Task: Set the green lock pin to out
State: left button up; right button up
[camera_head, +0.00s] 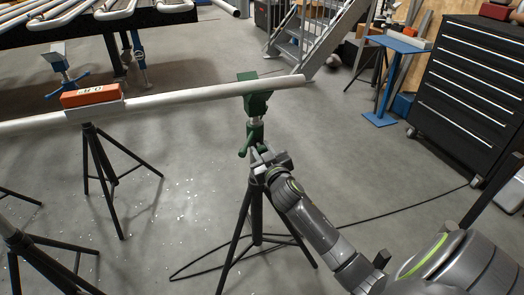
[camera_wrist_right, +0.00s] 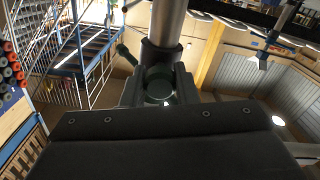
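A green pipe stand has a green V-shaped head (camera_head: 256,92) under a long pale pipe (camera_head: 200,97), on a steel post and black tripod legs. Its green collar (camera_head: 256,133) has a side handle (camera_head: 243,150), which also shows in the right wrist view (camera_wrist_right: 126,54). My right gripper (camera_head: 262,160) is at the collar, just above the tripod. In the right wrist view a round dark green end (camera_wrist_right: 158,86), apparently the lock pin, sits between my two fingertips. Whether they touch it I cannot tell. My left gripper is out of view.
A second tripod (camera_head: 100,160) with an orange-topped block (camera_head: 90,97) bears the pipe to the left. A black drawer cabinet (camera_head: 470,90) and a blue stand (camera_head: 385,85) are at the right. Metal stairs (camera_head: 310,35) rise behind. A cable crosses the floor.

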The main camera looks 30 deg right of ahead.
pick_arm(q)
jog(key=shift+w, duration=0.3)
pick_arm(e)
grip_shut()
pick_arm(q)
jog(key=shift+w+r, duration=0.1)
pick_arm(e)
jog(key=shift+s, duration=0.1)
jog(key=shift+s+a, duration=0.1)
jog(key=shift+s, duration=0.2)
jog(key=shift+v, duration=0.9)
jog(key=shift+o, duration=2.1)
grip_release()
jog(key=shift+s+f, duration=0.1)
jog(key=shift+f, duration=0.05)
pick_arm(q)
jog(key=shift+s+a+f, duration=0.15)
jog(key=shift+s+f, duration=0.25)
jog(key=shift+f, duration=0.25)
pick_arm(e)
jog(key=o, duration=0.3)
jog(key=shift+s, duration=0.1)
jog(key=shift+o, duration=0.2)
